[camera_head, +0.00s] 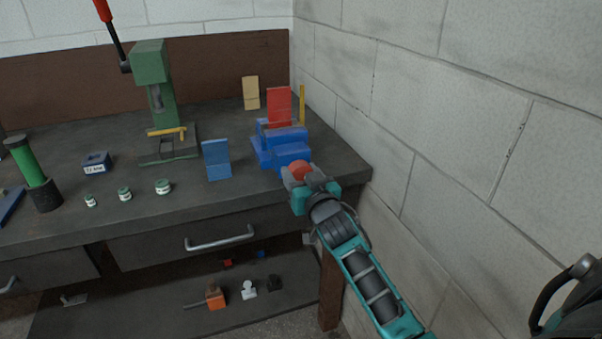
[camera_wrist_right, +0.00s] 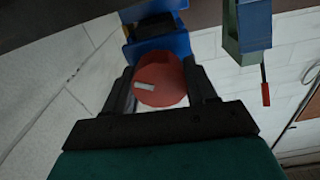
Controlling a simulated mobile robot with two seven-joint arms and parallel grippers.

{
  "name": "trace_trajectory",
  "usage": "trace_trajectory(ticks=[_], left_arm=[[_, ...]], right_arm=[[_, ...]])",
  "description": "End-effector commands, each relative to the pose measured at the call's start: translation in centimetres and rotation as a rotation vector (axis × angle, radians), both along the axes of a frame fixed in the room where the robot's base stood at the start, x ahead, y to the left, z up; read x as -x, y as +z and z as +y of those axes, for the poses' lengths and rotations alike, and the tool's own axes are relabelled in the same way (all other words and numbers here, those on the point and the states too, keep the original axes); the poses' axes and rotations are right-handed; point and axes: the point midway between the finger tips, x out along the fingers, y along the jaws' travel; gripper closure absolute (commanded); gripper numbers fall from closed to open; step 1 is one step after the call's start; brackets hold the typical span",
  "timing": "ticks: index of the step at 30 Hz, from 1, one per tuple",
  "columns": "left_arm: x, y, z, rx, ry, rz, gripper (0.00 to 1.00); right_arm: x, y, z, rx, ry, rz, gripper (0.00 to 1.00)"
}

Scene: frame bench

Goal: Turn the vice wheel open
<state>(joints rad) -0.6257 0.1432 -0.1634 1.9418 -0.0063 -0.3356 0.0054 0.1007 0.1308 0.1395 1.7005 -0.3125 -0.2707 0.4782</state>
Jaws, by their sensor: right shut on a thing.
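The blue vice (camera_head: 284,143) stands on the bench at its right front corner. Its red wheel (camera_head: 299,170) faces the front of the bench and carries a light mark in the right wrist view (camera_wrist_right: 158,82). My right gripper (camera_head: 304,178) reaches it from the lower right and is shut on the wheel, with one dark finger on each side of it in the right wrist view (camera_wrist_right: 160,88). The blue vice body (camera_wrist_right: 157,42) shows behind the wheel there. A red block (camera_head: 279,104) stands upright at the vice. My left gripper is out of view.
A blue plate (camera_head: 216,159) stands left of the vice. A green press (camera_head: 155,90) with a red-tipped lever stands further left. Several small jars (camera_head: 162,187) line the front. A block wall (camera_head: 440,130) rises close on the right. A drawer (camera_head: 200,238) is below.

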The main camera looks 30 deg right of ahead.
Motion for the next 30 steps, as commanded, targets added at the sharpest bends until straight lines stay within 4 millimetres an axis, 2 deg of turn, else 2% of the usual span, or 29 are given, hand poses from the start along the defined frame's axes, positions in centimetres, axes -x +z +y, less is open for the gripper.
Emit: trace_trajectory(ticks=[1,9,19,23,30], left_arm=[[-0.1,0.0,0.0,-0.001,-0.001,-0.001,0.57],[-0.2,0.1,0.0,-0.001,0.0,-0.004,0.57],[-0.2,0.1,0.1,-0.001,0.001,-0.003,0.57],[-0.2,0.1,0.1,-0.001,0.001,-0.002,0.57],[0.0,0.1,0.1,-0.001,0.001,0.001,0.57]], right_arm=[[0.0,0.0,0.0,0.006,0.0,0.0,0.43],[0.0,0.0,0.0,0.003,0.0,0.0,0.19],[0.5,0.0,0.1,0.002,0.0,0.0,0.19],[2.1,-0.1,0.5,0.001,0.0,0.002,0.19],[6.9,-0.2,1.7,0.0,0.0,0.004,0.19]])
